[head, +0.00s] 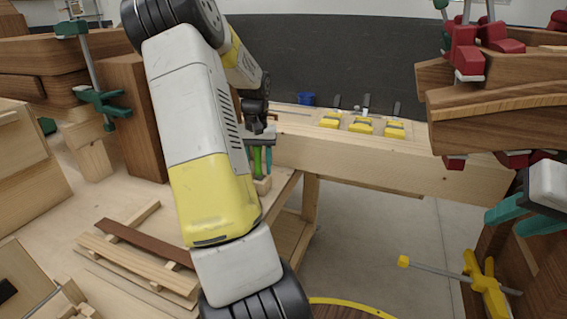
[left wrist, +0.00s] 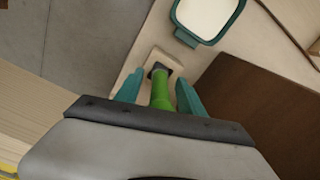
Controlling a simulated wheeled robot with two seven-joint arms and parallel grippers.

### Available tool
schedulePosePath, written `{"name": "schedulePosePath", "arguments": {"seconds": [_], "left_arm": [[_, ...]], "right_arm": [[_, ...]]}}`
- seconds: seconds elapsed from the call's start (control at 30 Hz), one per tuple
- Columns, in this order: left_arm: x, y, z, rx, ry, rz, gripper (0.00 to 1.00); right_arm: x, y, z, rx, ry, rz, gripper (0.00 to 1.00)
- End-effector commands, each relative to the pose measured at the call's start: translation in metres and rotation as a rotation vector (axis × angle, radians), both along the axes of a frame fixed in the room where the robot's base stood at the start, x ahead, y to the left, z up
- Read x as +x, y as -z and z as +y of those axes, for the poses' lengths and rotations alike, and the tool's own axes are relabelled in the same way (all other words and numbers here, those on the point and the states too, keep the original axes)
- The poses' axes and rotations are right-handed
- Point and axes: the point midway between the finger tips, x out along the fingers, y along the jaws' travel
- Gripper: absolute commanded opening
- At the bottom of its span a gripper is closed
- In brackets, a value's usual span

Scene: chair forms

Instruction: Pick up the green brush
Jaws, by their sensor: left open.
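The green brush (left wrist: 161,90) shows its green handle in the left wrist view, with its dark end at a small pale wooden block (left wrist: 152,57). In the head view the brush (head: 257,160) is a narrow green strip, partly hidden by my left arm. My left gripper (left wrist: 158,94) is open, with one teal finger on each side of the handle and visible gaps. It also shows in the head view (head: 262,154), pointing down. My right gripper (head: 522,216) is at the right edge, its two teal fingers apart and nothing seen between them.
Yellow-handled tools (head: 361,126) lie on the workbench (head: 400,160) at the back. Clamped wooden chair parts (head: 490,110) stand at the right, near a yellow clamp (head: 484,284). A teal-rimmed white object (left wrist: 207,18) lies beyond the brush. A brown panel (left wrist: 260,110) is to the right.

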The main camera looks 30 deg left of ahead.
Motion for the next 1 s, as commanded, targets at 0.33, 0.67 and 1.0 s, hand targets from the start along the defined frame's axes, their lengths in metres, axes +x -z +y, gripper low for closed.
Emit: {"name": "schedulePosePath", "arguments": {"seconds": [0.33,0.67,1.0], "left_arm": [[0.000,-0.001,0.000,0.000,0.001,-0.001,0.09],[0.000,-0.001,0.000,0.000,0.001,-0.001,0.00],[0.001,-0.047,0.001,0.006,0.001,-0.005,0.00]], "right_arm": [[0.000,0.000,0.000,0.000,0.000,0.000,0.36],[0.000,0.000,0.000,0.000,0.000,0.000,0.36],[0.000,0.000,0.000,0.000,0.000,0.000,0.36]]}}
